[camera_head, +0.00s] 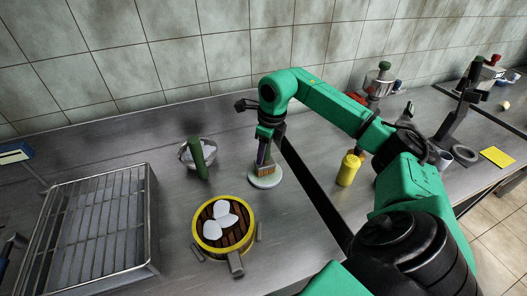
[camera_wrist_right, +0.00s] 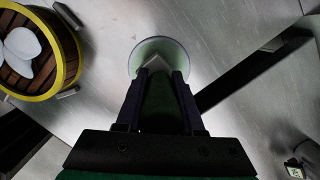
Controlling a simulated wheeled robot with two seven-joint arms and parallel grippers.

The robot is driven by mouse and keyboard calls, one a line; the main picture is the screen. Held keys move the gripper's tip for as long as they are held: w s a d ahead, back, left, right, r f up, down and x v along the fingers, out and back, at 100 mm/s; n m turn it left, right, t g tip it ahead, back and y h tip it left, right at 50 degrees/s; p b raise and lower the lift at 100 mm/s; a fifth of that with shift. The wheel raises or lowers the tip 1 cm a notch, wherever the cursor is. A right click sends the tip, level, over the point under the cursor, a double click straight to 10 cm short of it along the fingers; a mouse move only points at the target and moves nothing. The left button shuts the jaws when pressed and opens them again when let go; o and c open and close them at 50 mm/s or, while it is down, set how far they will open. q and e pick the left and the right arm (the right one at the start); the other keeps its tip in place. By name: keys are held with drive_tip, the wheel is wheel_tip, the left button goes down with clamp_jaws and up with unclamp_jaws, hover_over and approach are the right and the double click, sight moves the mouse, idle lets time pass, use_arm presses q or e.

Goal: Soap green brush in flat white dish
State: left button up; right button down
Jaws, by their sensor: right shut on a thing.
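The flat white dish (camera_head: 267,183) stands on the steel counter, with a pale green tint inside. My right gripper (camera_head: 264,152) is above it, pointing down and shut on the brush (camera_head: 265,170). The brush's brown bristles point down at the dish; I cannot tell whether they touch it. In the right wrist view the dish (camera_wrist_right: 165,46) lies just beyond the fingertips (camera_wrist_right: 155,75). The dark green brush (camera_wrist_right: 160,105) runs between the fingers, which hide part of it. My left gripper is not in view.
A yellow-rimmed steamer (camera_head: 250,238) with white buns stands front left of the dish. A bowl (camera_head: 211,152) with a green cylinder (camera_head: 198,160) is behind left. A wire rack (camera_head: 95,225) fills the left. A yellow bottle (camera_head: 347,170) stands right, beyond a dark counter gap (camera_head: 312,190).

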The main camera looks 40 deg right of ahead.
drive_tip(key=shift+f, duration=0.3)
drive_tip(key=shift+s+f, duration=0.1)
idle(1.0)
wheel_tip(320, 180, up, 6)
drive_tip(key=p, duration=0.5)
